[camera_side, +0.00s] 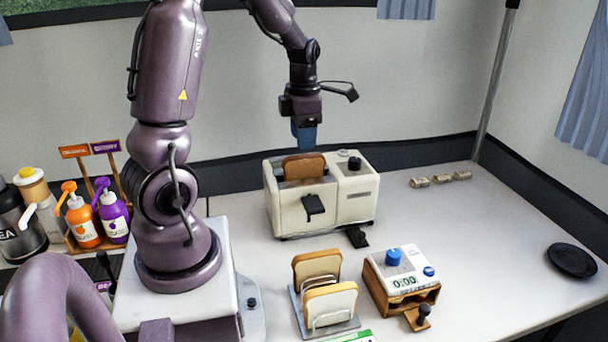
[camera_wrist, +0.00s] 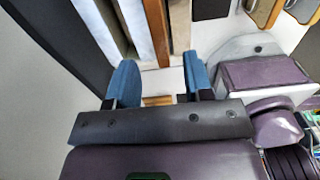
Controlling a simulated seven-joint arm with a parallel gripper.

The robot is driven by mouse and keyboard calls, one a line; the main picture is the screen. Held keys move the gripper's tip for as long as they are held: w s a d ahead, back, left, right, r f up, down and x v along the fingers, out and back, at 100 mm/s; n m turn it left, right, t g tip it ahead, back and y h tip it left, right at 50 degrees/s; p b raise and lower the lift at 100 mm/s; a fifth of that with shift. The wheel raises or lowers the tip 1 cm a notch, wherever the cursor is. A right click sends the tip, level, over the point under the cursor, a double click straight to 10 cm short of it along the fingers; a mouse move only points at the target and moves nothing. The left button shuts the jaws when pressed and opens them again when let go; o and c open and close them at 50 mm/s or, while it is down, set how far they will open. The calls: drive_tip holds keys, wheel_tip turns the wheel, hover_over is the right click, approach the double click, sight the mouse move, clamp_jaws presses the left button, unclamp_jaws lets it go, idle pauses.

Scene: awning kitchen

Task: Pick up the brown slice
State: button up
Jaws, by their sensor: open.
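The brown slice (camera_side: 305,167) stands upright in a slot of the cream toaster (camera_side: 350,200), its top edge showing above the slot. My gripper (camera_side: 305,143) is above the toaster, close over the slice, with blue fingers pointing down. In the wrist view my gripper (camera_wrist: 161,78) has its two blue fingers apart with a gap between them. A brown strip (camera_wrist: 157,30), which looks like the slice seen from above, lies beyond the fingertips there. The lower part of the slice is hidden in the toaster.
Two paler bread slices (camera_side: 316,268) stand in a wire rack in front of the toaster. A timer box (camera_side: 402,270) is to their right. Sauce bottles (camera_side: 83,222) stand at left, and a black plate (camera_side: 572,260) lies at far right. The right counter is mostly clear.

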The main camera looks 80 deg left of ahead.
sight(304, 156)
wheel_tip(304, 156, down, 8)
idle(0.5)
drive_tip(key=shift+w, duration=0.1)
drive_tip(key=c, duration=0.8)
